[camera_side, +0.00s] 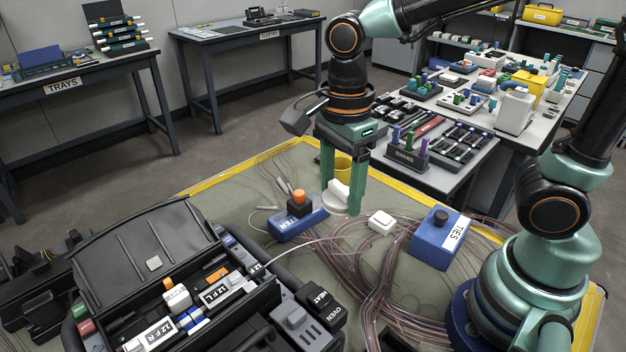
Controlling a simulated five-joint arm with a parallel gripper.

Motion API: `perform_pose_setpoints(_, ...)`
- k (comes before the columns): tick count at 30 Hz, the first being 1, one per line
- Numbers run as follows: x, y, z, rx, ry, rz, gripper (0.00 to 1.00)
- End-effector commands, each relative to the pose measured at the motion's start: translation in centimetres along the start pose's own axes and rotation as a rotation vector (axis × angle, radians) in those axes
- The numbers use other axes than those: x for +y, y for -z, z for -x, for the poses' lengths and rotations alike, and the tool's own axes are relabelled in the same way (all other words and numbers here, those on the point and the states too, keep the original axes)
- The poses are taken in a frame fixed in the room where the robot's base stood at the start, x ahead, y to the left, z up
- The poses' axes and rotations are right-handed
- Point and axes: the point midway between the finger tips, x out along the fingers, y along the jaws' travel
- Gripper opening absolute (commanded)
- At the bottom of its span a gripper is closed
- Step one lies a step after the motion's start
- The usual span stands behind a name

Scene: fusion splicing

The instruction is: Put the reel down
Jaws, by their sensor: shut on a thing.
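A small white reel (338,194), seen partly between the fingers, is low over the green mat (240,192). My gripper (342,196) points down with its green fingers on either side of the reel and is shut on it. The right finger hides part of the reel. I cannot tell whether the reel's underside touches the mat.
A blue block with an orange knob (299,200) stands close left of my gripper. A small white box (381,221) and a blue TIES box (438,240) are to the right. Loose clear fibres cover the mat's middle. The black splicer (150,240) fills the lower left.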

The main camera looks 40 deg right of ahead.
Motion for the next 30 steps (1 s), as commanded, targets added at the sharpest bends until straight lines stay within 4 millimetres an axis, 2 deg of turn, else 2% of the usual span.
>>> perform_pose_setpoints(4, -0.5, 0.4, 0.4, 0.000, 0.000, 0.079, 0.10)
perform_pose_setpoints(8, -1.3, 1.2, 0.2, 0.000, 0.000, 0.233, 0.10)
perform_pose_setpoints(30, -6.1, 7.4, -1.0, 0.000, -0.001, 1.327, 0.10)
